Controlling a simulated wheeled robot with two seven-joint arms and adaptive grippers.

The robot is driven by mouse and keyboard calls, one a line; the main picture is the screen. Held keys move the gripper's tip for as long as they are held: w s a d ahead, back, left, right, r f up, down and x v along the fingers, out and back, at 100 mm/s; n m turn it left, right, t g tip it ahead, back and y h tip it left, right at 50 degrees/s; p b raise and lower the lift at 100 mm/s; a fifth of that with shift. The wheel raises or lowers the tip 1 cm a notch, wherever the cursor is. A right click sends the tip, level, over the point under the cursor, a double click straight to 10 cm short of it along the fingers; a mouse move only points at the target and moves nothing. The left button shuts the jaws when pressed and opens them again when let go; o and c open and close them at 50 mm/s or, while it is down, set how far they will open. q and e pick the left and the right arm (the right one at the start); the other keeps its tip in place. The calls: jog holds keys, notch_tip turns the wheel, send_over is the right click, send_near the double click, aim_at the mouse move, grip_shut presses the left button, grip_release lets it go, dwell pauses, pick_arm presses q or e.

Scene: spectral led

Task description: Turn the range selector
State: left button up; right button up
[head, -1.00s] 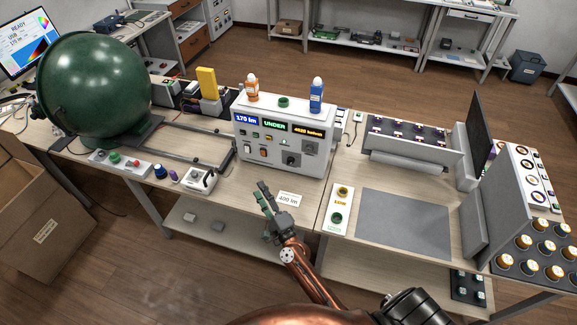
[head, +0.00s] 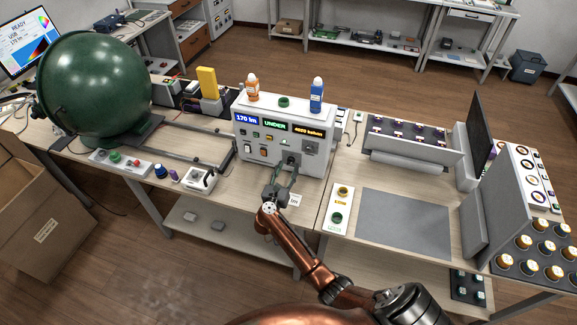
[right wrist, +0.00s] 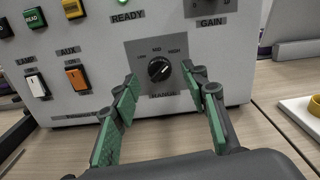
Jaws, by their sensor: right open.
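The range selector (right wrist: 159,68) is a black round knob with a white pointer line, on a grey plate marked LOW, MID, HIGH and RANGE. Its pointer leans to the upper right in the right wrist view. It sits low on the front of the white instrument box (head: 243,146). My right gripper (head: 285,170) is open in front of it. In the right wrist view its green-padded fingers (right wrist: 160,92) stand on either side below the knob, apart from it as far as I can see. My left gripper is not in view.
A white lamp switch (right wrist: 37,86) and an orange aux switch (right wrist: 77,79) are left of the selector. The gain plate (right wrist: 209,5) is above right. An orange bottle (head: 252,88) and a blue bottle (head: 317,95) stand on the box. A grey mat (head: 405,222) lies right.

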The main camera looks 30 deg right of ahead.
jog(key=shift+x, duration=1)
jog(key=shift+c, duration=0.2)
grip_shut()
